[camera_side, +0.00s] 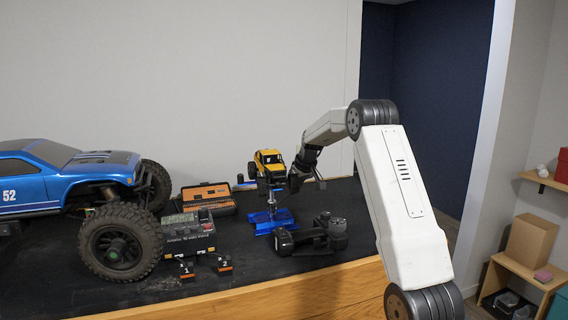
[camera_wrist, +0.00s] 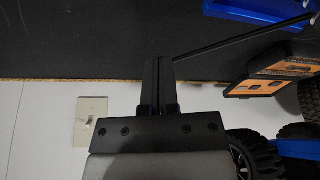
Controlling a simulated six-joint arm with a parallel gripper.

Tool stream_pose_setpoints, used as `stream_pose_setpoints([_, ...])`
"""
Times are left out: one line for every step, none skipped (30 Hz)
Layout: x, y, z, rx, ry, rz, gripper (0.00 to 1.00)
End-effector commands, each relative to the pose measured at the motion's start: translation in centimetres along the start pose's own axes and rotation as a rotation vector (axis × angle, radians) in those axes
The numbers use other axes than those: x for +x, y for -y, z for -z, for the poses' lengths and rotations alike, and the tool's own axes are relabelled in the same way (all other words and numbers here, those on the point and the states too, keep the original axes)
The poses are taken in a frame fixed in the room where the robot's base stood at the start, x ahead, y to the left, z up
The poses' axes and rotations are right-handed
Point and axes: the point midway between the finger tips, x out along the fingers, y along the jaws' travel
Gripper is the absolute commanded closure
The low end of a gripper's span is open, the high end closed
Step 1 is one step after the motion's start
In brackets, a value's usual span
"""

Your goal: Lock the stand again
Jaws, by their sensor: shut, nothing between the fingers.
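The stand has a blue base (camera_side: 271,221) and a slim upright post (camera_side: 271,199). A small yellow crawler (camera_side: 267,158) sits on top of it. In the wrist view, part of a blue base (camera_wrist: 255,8) shows at the top right. A thin dark rod (camera_wrist: 240,35) slants from near my fingertips towards the upper right; I cannot tell whether it touches them. My gripper (camera_wrist: 166,60) is shut with nothing between its fingers. In the side view, my gripper (camera_side: 296,180) is just right of the crawler and stand. The stand's lock cannot be made out.
A large blue truck (camera_side: 60,180) fills the left. A black box (camera_side: 188,236), an orange tool case (camera_side: 207,197) and tags 1 (camera_side: 187,270) and 2 (camera_side: 224,265) are left of the stand.

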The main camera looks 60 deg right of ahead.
Motion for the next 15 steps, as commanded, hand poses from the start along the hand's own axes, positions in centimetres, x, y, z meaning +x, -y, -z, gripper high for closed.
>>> stream_pose_setpoints([0.01, 0.01, 0.00, 0.000, 0.000, 0.000, 1.00])
stream_pose_setpoints([0.00, 0.01, 0.00, 0.000, 0.000, 0.000, 1.00])
stream_pose_setpoints([0.00, 0.01, 0.00, 0.000, 0.000, 0.000, 1.00])
stream_pose_setpoints([0.00, 0.01, 0.00, 0.000, 0.000, 0.000, 1.00])
stream_pose_setpoints([0.00, 0.00, 0.00, 0.000, 0.000, 0.000, 1.00])
stream_pose_setpoints([0.00, 0.00, 0.00, 0.000, 0.000, 0.000, 1.00])
stream_pose_setpoints([0.01, 0.00, 0.00, -0.001, 0.000, 0.000, 1.00])
stream_pose_setpoints([0.01, 0.01, 0.01, -0.003, 0.000, 0.001, 1.00])
stream_pose_setpoints([0.03, 0.01, 0.04, -0.006, 0.001, 0.003, 1.00])
stream_pose_setpoints([0.05, 0.02, 0.07, -0.012, 0.001, 0.005, 1.00])
stream_pose_setpoints([0.07, 0.03, 0.12, -0.019, 0.002, 0.008, 1.00])
stream_pose_setpoints([0.11, 0.04, 0.20, -0.030, 0.002, 0.012, 1.00])
stream_pose_setpoints([0.15, 0.05, 0.28, -0.041, 0.003, 0.016, 1.00])
stream_pose_setpoints([0.20, 0.07, 0.35, -0.055, 0.003, 0.021, 1.00])
stream_pose_setpoints([0.27, 0.11, 0.46, -0.073, 0.004, 0.028, 1.00])
